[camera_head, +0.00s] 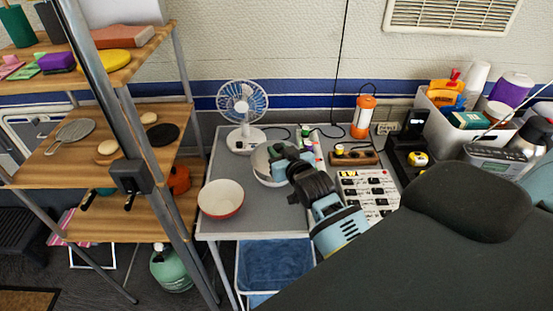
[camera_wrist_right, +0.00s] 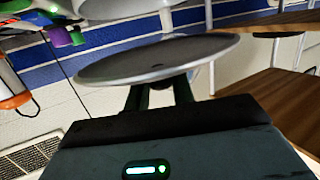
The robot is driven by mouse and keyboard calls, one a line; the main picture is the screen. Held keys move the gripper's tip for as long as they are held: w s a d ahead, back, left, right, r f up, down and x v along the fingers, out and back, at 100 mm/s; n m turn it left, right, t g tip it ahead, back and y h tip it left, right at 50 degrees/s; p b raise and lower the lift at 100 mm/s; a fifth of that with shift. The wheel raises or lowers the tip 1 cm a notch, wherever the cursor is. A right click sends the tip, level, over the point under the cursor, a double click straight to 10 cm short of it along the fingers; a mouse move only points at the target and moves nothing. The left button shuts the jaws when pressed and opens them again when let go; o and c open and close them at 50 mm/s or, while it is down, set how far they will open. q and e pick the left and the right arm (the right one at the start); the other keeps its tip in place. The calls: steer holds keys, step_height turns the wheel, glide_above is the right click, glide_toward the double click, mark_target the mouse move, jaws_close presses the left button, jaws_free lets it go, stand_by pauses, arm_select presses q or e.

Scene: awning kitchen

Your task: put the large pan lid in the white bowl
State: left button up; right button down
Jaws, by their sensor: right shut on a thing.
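The large pan lid (camera_head: 260,160) is a round, silvery-grey disc at the middle of the grey table, partly hidden by my right gripper (camera_head: 283,162). In the right wrist view the lid (camera_wrist_right: 150,60) spans the picture, with the fingers of my right gripper (camera_wrist_right: 160,96) shut on it at its underside or knob side. The white bowl (camera_head: 221,194), white inside and red outside, stands upright and empty at the table's front left, left of and nearer than the lid. The lid is apart from the bowl. My left gripper is not in view.
A white fan (camera_head: 241,105) stands behind the lid. A lantern (camera_head: 363,117), a wooden block (camera_head: 354,157) and a full white crate (camera_head: 436,124) are to the right. A wooden shelf rack (camera_head: 140,140) is left.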

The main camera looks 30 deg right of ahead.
steer(key=shift+w+a+f, duration=0.15)
steer(key=shift+w+f, duration=0.1)
steer(key=shift+f, duration=0.4)
steer(key=shift+w+a+f, duration=0.1)
steer(key=shift+w+f, duration=0.1)
steer(key=shift+f, duration=0.9)
steer(key=shift+f, duration=0.35)
steer(key=c, duration=1.2)
jaws_free()
steer(key=shift+r, duration=0.25)
steer(key=shift+s+r, duration=0.2)
steer(key=shift+s, duration=0.05)
steer(key=v, duration=1.1)
steer(key=shift+s+a, duration=0.1)
steer(key=shift+s, duration=0.2)
